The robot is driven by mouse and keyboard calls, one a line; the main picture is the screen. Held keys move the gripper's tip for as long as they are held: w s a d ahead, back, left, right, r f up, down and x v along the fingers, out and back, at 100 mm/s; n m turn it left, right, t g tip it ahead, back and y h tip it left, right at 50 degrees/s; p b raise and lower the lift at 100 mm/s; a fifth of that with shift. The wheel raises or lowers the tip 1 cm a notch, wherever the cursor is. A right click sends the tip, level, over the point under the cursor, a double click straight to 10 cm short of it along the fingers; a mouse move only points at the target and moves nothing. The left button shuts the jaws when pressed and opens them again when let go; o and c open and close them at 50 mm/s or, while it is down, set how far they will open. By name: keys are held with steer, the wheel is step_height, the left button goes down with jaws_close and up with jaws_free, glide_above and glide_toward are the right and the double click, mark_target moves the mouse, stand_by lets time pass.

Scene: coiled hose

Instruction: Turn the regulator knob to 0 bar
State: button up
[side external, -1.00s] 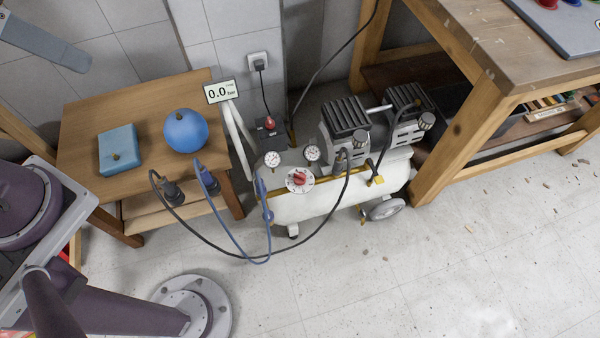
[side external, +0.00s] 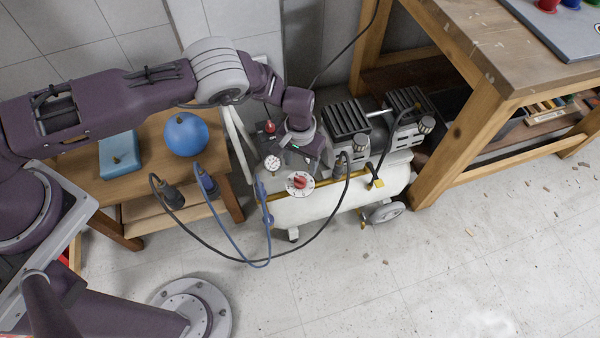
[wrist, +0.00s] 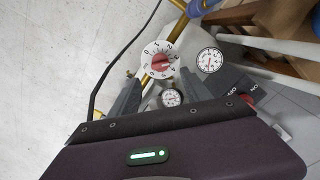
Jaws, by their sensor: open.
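The regulator knob (side external: 299,182) is red on a round white numbered dial, on the front of the compressor (side external: 335,205). It also shows in the wrist view (wrist: 160,63), just beyond my fingertips. My gripper (wrist: 158,80) is open and empty, with one finger on each side of the line to the knob. In the side view my gripper (side external: 304,157) hangs above and behind the dial, apart from the knob as far as I can tell. The knob's exact setting is too small to read surely.
A black hose (side external: 342,195) and a blue hose (side external: 232,240) loop nearby.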

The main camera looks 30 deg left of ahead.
mark_target(300, 178)
step_height(300, 178, down, 7)
steer(key=shift+s, duration=0.1)
jaws_close()
stand_by(0.3)
